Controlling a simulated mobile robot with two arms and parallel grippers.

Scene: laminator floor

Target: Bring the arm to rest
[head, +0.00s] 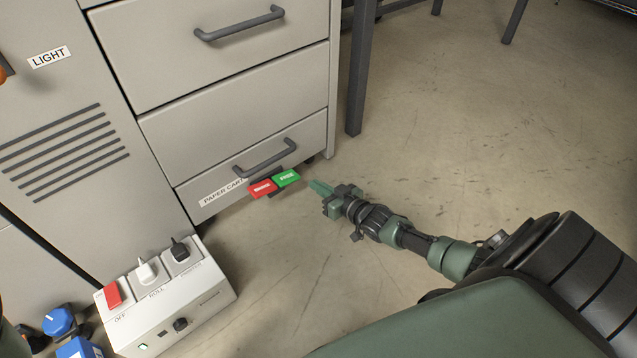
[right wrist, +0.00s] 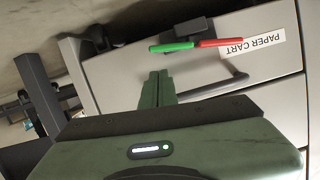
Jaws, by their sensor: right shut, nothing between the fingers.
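My right gripper (head: 320,188) reaches in from the right, low over the floor. Its green fingers are together with nothing between them; they also show shut in the right wrist view (right wrist: 157,88). The fingertips point at the green pedal (head: 287,178), marked FREE, and stay a short gap to its right. A red pedal (head: 262,189) sits beside the green one at the foot of the paper cart (head: 235,125). In the right wrist view the green pedal (right wrist: 171,47) and red pedal (right wrist: 220,43) lie beyond the fingers. My left gripper is not in view.
A white control box (head: 190,305) with red, white and black switches stands at the lower left. Blue parts (head: 60,322) lie left of it. A dark table leg (head: 360,75) stands behind the cart's right edge. The floor (head: 470,130) on the right is clear.

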